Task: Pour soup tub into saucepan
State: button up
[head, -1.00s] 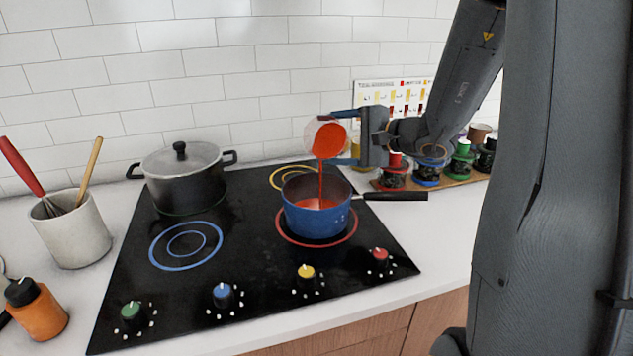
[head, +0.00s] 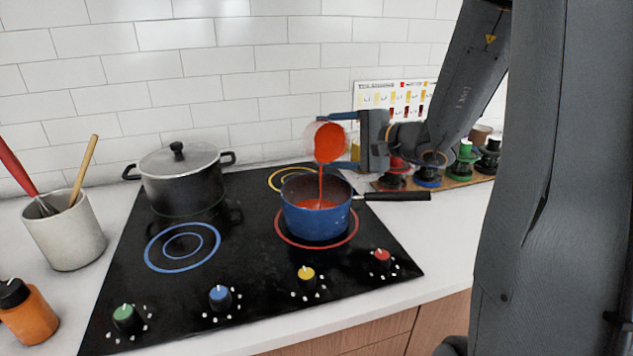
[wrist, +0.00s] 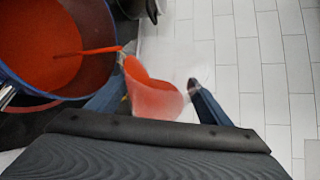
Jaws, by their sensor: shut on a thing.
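The soup tub (head: 329,143) is a clear tub with red-orange soup in it, tipped over the saucepan. My gripper (head: 345,139) is shut on the tub from the right; the tub also shows between the blue fingers in the wrist view (wrist: 152,92). A thin stream of red soup falls from the tub's lip into the saucepan. The blue saucepan (head: 318,222) stands on the red-ringed burner with its black handle (head: 397,196) pointing right. Red soup covers the bottom of the saucepan in the wrist view (wrist: 45,45).
A black lidded pot (head: 182,185) stands at the back left of the black cooktop (head: 245,255). A utensil crock (head: 65,230) and an orange bottle (head: 29,312) stand at the left. A wooden rack with several coloured-topped jars (head: 463,160) stands behind the arm. The blue-ringed burner is clear.

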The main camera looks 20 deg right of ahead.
aim_at(308, 136)
jog(key=shift+s+a+r+n+t+b, duration=0.2)
jog(key=shift+s+a+n+b, duration=0.2)
jog(key=shift+b, duration=0.75)
jog(key=shift+s+a+r+n+t+b, duration=0.25)
jog(key=shift+s+b, duration=0.2)
jog(key=shift+b, duration=0.7)
jog(key=shift+s+r+n+t+b, duration=0.25)
jog(key=shift+n+b, duration=0.2)
jog(key=shift+b, duration=0.9)
jog(key=shift+a+b, duration=0.1)
jog(key=shift+b, duration=0.65)
